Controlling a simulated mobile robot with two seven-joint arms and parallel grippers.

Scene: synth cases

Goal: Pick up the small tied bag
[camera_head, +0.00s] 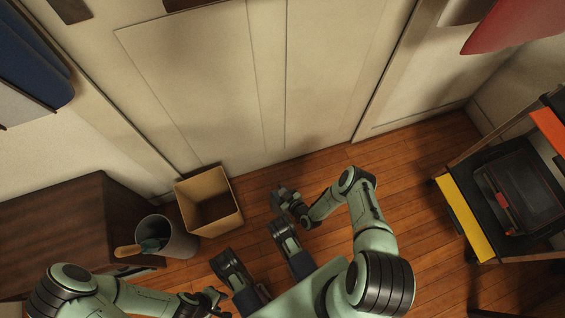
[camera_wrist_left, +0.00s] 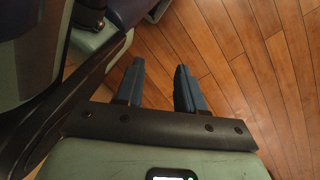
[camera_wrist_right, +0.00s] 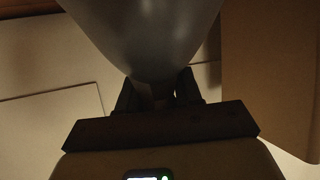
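A smooth grey bag (camera_wrist_right: 145,35) fills the upper middle of the right wrist view. It bulges wide at the top and narrows to a neck between the fingers of my right gripper (camera_wrist_right: 157,92). That gripper appears shut on the neck. In the head view my right gripper (camera_head: 281,200) is above the floor near the door; I cannot clearly tell the bag from the hand there. My left gripper (camera_wrist_left: 158,85) is open and empty above the wooden floor. In the head view it is low, left of centre (camera_head: 213,297).
An open cardboard box (camera_head: 192,207) stands against the pale door (camera_head: 205,85). A grey bin (camera_head: 180,243) with a wooden-handled tool (camera_head: 130,250) is beside it, near a dark cabinet (camera_head: 60,220). A shelf rack (camera_head: 462,222) stands at right. Wooden floor (camera_head: 425,180) is clear between.

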